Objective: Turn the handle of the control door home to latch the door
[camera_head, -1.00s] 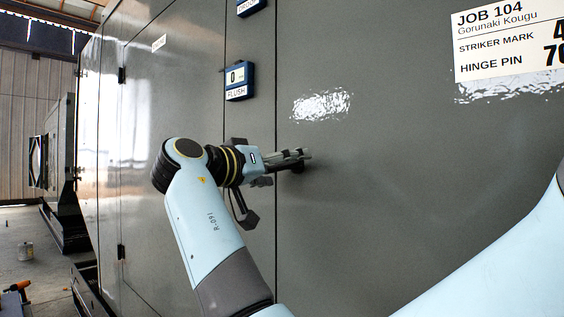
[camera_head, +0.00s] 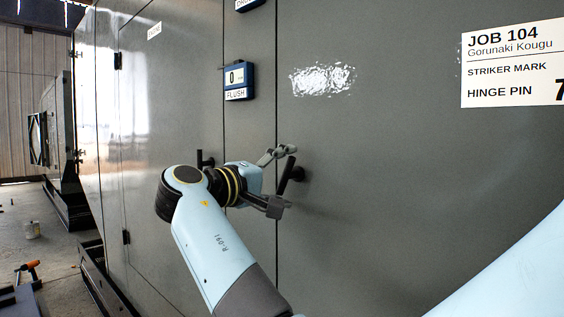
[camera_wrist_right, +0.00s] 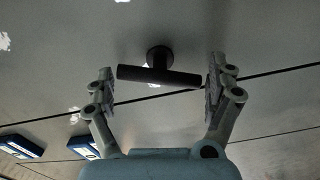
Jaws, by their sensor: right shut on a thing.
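The door handle (camera_head: 286,174) is a black T-shaped bar on a round stem, standing off the grey door just right of a vertical seam. In the head view the bar is steep, leaning slightly. My right gripper (camera_head: 285,180) has one finger above and one below it. In the right wrist view the handle (camera_wrist_right: 158,76) lies lengthwise between the two fingers of my right gripper (camera_wrist_right: 160,80), which is shut on it at its ends. The right finger meets one end; contact at the left end is hard to tell. The control door (camera_head: 420,200) looks flat. My left gripper is out of view.
A dark handle-like part (camera_head: 204,160) shows behind my wrist. A JOB 104 label (camera_head: 515,65) is at upper right.

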